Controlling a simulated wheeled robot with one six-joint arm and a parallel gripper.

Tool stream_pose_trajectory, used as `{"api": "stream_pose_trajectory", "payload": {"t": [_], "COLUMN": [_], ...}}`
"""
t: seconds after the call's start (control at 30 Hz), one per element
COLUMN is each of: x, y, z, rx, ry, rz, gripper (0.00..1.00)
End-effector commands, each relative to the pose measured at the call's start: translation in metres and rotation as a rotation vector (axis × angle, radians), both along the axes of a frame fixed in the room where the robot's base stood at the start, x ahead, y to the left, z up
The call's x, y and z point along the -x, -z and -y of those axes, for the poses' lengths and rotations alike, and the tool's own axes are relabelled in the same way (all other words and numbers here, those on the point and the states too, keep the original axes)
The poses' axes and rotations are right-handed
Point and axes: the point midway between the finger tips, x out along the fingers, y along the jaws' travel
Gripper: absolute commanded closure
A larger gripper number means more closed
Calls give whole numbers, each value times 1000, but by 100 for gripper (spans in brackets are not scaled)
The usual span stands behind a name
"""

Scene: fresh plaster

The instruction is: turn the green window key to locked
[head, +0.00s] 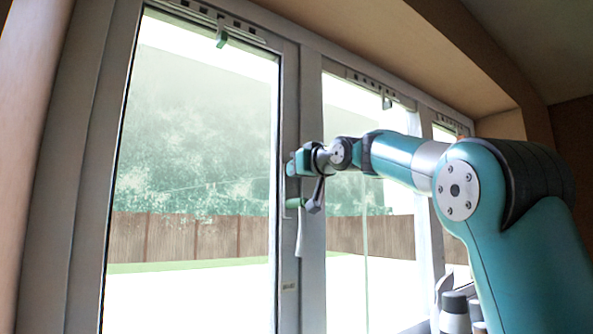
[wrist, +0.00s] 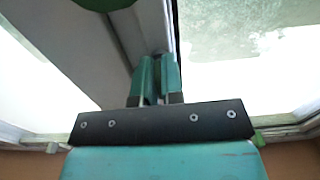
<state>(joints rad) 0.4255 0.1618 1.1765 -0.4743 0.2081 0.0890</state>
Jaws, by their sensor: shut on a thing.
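The green window key (head: 290,169) is on the upright window post and shows only as a small green bit at the tip of my gripper. My gripper (head: 300,163) reaches it from the right and is shut on it. In the wrist view the two teal fingers of my gripper (wrist: 159,72) are close together against the grey post, with a narrow thing between them. The fingers hide most of the key, so its turn angle cannot be told.
A green piece (head: 293,202) and a pale hanging handle (head: 300,238) are on the post just below my gripper. A small green catch (head: 221,40) sits at the top of the left pane. Dark-capped bottles (head: 454,308) stand at lower right.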

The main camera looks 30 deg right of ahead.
Motion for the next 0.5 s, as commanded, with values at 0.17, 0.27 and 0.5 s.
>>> {"api": "stream_pose_trajectory", "payload": {"t": [0.17, 0.27, 0.5], "x": [0, 0, 1], "y": [0, 0, 0], "z": [0, 0, 0], "rx": [-1, -1, -1], "ry": [0, 0, 0], "rz": [1, 0, 1], "gripper": [80, 69, 69]}}
